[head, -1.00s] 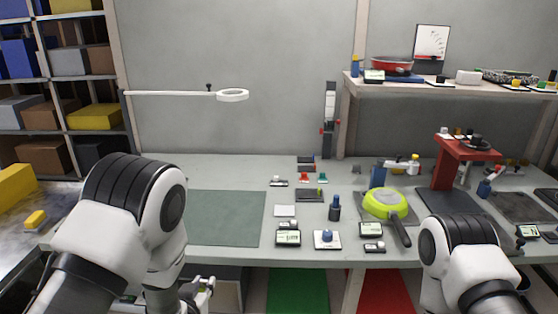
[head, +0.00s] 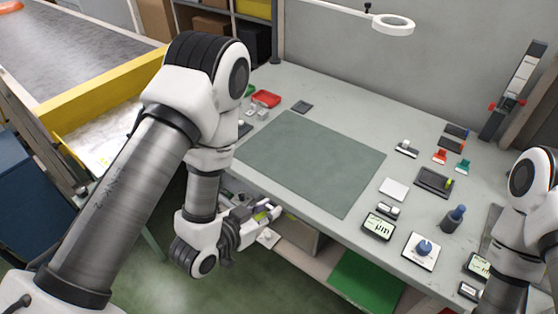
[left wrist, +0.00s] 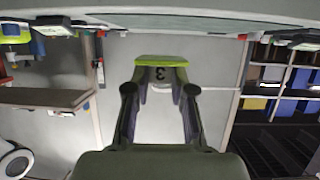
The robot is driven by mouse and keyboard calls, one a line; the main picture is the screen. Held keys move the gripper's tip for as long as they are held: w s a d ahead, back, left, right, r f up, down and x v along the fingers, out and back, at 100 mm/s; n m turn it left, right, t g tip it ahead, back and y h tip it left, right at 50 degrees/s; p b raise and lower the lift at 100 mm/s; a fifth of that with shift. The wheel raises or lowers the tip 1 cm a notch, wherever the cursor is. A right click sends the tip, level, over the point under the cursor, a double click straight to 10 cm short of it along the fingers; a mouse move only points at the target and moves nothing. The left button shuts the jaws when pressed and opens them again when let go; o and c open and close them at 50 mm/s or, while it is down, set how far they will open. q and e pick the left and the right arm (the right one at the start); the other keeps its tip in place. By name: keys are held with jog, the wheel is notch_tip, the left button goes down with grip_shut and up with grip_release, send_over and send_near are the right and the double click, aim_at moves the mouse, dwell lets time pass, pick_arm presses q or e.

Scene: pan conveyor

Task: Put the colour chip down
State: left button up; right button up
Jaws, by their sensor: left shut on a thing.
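A lime-green colour chip (left wrist: 162,61) marked with a dark "3" is between the fingertips of my left gripper (left wrist: 160,92) in the left wrist view. In the head view my left gripper (head: 262,213) is shut on the chip, and only a small lime patch of it shows. The gripper is at the front edge of the workbench (head: 325,105), beside the grey-green mat (head: 310,160) and not over it. My right arm shows at the right edge of the head view, but its gripper is out of frame.
The mat is bare. To its right are a white square (head: 394,189), a dark tray (head: 434,181), red (head: 440,156) and teal (head: 463,166) pieces, a blue-knobbed device (head: 421,250) and a dark bottle (head: 453,219). A red tray (head: 265,98) lies behind the mat. A ring lamp (head: 393,24) overhangs.

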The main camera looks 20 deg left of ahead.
pick_arm(q)
jog(key=shift+s+a+r+p, duration=0.25)
jog(key=shift+s+r+p, duration=0.05)
jog(key=shift+p, duration=0.15)
jog(key=shift+a+f, duration=0.1)
jog(key=b, duration=0.1)
jog(key=w+f+b, duration=0.1)
jog(key=b, duration=0.1)
jog(key=w+b, duration=0.1)
jog(key=b, duration=0.1)
jog(key=shift+w+a+f, duration=0.25)
jog(key=shift+a, duration=0.05)
jog(key=w+b, duration=0.3)
jog(key=b, duration=0.4)
jog(key=p, duration=0.3)
send_over(280, 185)
notch_tip(280, 185, down, 3)
jog(key=shift+f, duration=0.2)
jog(key=shift+w+f, duration=0.15)
jog(key=shift+f, duration=0.4)
jog(key=o, duration=0.8)
pick_arm(e)
notch_tip(280, 185, down, 7)
jog(key=shift+w+f, duration=0.2)
jog(key=shift+w, duration=0.05)
pick_arm(q)
jog(key=shift+r, duration=0.1)
